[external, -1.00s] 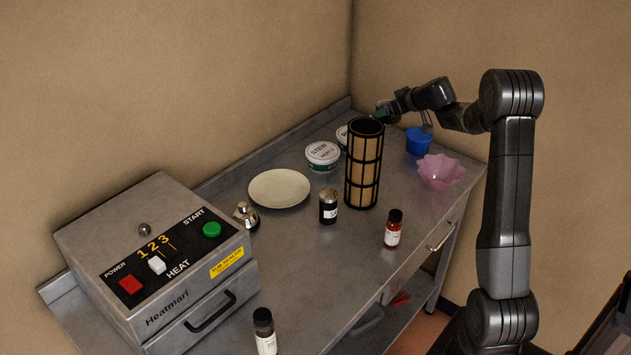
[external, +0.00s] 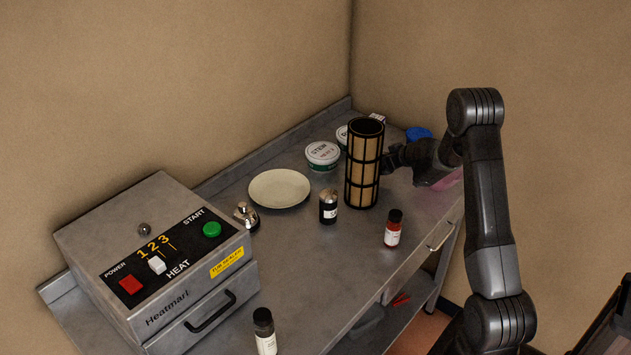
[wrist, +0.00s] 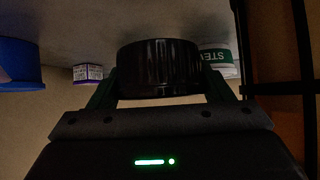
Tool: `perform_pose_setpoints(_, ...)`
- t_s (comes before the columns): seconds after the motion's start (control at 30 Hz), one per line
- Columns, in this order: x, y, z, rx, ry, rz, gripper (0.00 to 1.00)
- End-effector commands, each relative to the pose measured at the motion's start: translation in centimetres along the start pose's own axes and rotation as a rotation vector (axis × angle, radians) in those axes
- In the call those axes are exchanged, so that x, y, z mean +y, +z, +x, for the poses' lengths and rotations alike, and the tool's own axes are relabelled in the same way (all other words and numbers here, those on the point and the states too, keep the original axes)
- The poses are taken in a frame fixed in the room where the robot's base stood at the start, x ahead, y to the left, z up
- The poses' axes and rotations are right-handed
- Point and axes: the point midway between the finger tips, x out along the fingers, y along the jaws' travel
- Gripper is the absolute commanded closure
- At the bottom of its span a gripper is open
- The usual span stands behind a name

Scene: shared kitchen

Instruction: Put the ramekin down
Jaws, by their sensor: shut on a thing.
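The ramekin (wrist: 158,68) is a dark, ribbed, round dish in the middle of the wrist view. My gripper (wrist: 160,84) is shut on it, with a green finger on each side. The wrist picture appears inverted, with the grey table surface at the top. I cannot tell whether the ramekin touches the table. In the external view the fingers and ramekin are hidden behind the tall black-framed cylinder (external: 363,165); only my arm's wrist shows to its right, low over the table.
The cylinder's frame stands close at the right of the wrist view (wrist: 301,60). A white-and-green tub (wrist: 220,58), a small labelled box (wrist: 88,73) and a blue container (wrist: 18,65) are nearby. A pink bowl (external: 447,181) is partly behind my arm. A plate (external: 279,188) lies left.

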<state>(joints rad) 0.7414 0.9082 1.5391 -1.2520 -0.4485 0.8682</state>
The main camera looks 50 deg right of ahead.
Motion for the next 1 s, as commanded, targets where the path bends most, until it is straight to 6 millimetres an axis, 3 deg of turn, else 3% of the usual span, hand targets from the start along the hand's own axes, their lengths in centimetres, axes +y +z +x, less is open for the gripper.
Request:
perform_pose_setpoints(0.37,0.0,3.6,2.7,-0.001,0.000,0.001,0.57)
perform_pose_setpoints(0.8,0.0,4.1,3.1,0.001,0.000,0.000,0.57)
perform_pose_setpoints(0.83,0.0,4.0,3.1,0.001,0.000,0.000,0.21)
perform_pose_setpoints(0.9,0.0,4.0,3.1,0.001,0.000,0.000,0.07)
perform_pose_setpoints(1.0,0.0,4.0,3.1,0.001,0.000,0.000,0.05)
